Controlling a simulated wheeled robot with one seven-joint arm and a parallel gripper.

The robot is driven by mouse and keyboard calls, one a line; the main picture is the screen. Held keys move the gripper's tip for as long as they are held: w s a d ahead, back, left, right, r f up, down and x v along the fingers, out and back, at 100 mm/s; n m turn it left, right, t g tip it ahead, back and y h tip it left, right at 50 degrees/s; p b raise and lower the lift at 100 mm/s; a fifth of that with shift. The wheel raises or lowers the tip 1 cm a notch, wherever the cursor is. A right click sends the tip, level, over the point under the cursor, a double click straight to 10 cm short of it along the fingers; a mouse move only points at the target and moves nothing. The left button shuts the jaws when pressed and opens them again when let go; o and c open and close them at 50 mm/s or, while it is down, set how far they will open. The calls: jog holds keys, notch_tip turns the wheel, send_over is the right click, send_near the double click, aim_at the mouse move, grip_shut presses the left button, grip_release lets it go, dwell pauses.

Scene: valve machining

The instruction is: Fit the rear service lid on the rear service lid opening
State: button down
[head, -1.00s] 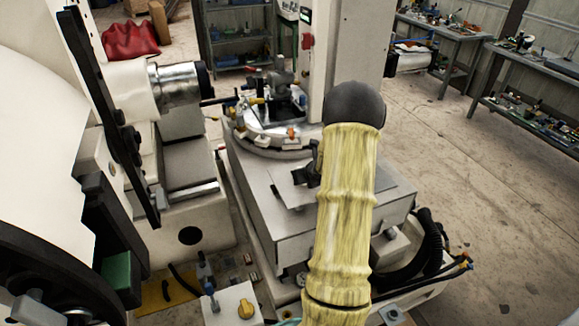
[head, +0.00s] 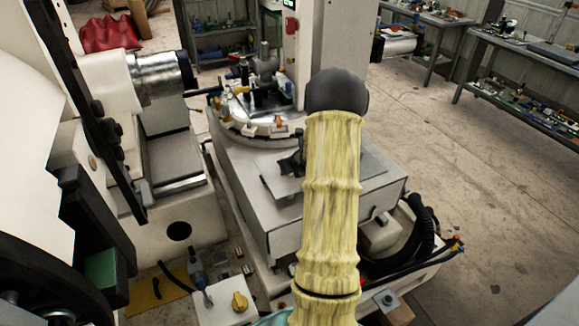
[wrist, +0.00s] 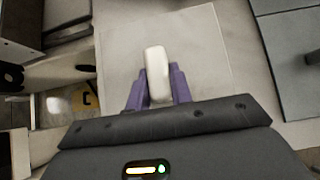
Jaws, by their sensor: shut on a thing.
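The rear service lid appears to be the pale square plate with a white upright handle (wrist: 157,62) in the wrist view. My gripper (wrist: 158,82) is shut on that handle, with a purple finger on either side. In the head view the plate (head: 272,181) shows over the left part of the top of the grey box-shaped housing, beside my dark gripper (head: 291,165). My yellow-sleeved arm hides part of it. I cannot tell whether the plate touches the surface below. The rear service lid opening cannot be made out; the plate or my arm may cover it.
A round fixture (head: 256,118) with clamps stands behind the housing (head: 305,225). A machine spindle (head: 160,75) and a dark upright plate are at left. Black hoses (head: 425,230) lie at right. A white control box (head: 225,303) with a yellow knob is in front. Floor at right is clear.

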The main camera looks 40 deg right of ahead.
aim_at(290, 178)
jog(key=shift+w+d+f+b, duration=0.1)
jog(key=shift+f+b, duration=1.85)
jog(key=shift+f, duration=0.05)
jog(key=shift+w, duration=0.1)
jog(key=shift+a, duration=0.25)
jog(key=shift+s+d, duration=0.25)
jog(key=shift+w+a+b, duration=0.1)
jog(key=shift+a+b, duration=0.05)
jog(key=shift+b, duration=0.15)
jog(key=shift+b, duration=0.5)
jog(key=shift+f+b, duration=1.05)
jog(key=shift+b, duration=0.2)
jog(key=c, duration=1.2)
grip_release()
jog(key=shift+o, duration=0.2)
